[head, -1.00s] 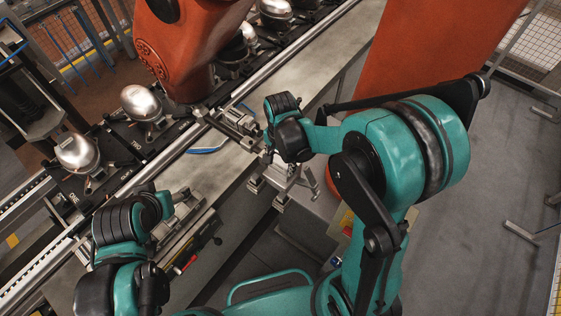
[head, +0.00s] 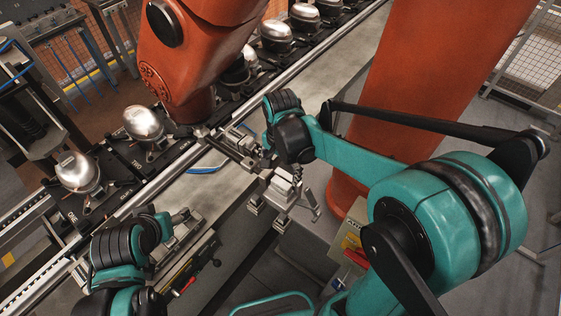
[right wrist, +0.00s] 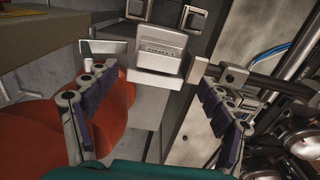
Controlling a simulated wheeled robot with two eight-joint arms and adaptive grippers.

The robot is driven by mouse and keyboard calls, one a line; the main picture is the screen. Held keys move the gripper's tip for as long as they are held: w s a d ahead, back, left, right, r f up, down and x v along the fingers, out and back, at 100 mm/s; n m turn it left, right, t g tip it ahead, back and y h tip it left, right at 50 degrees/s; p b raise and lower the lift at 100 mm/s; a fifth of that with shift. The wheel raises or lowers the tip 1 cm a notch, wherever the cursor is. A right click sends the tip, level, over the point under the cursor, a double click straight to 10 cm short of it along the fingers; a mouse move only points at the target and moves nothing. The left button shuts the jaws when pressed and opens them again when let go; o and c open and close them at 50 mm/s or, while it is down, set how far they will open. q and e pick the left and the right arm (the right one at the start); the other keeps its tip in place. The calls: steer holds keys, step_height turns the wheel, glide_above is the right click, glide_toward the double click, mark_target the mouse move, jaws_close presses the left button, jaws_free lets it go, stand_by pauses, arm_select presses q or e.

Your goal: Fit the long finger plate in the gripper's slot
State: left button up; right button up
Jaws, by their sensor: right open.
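My right gripper (right wrist: 162,112) is open and empty in the right wrist view, its purple-padded fingers spread left and right. Ahead of it, between the fingers, is a pale block (right wrist: 160,52) with a small label; it is apart from the fingers. In the head view a pale block (head: 284,184) sits on a small stand below my right wrist, which hides most of that gripper. A metal gripper-like fixture (head: 236,146) is at the line's edge beside my right wrist. I cannot pick out the long finger plate for sure. My left wrist is at lower left; its fingers are not clear.
An orange robot arm (head: 190,60) hangs over the line, near the metal fixture. Silver compressors (head: 144,124) stand on dark pallets along the rail. A metal fixture with a red handle (head: 184,287) is beside my left wrist. A large orange column (head: 400,120) stands behind my right arm.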

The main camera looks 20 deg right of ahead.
mark_target(280, 183)
steer(key=shift+r, duration=2.3)
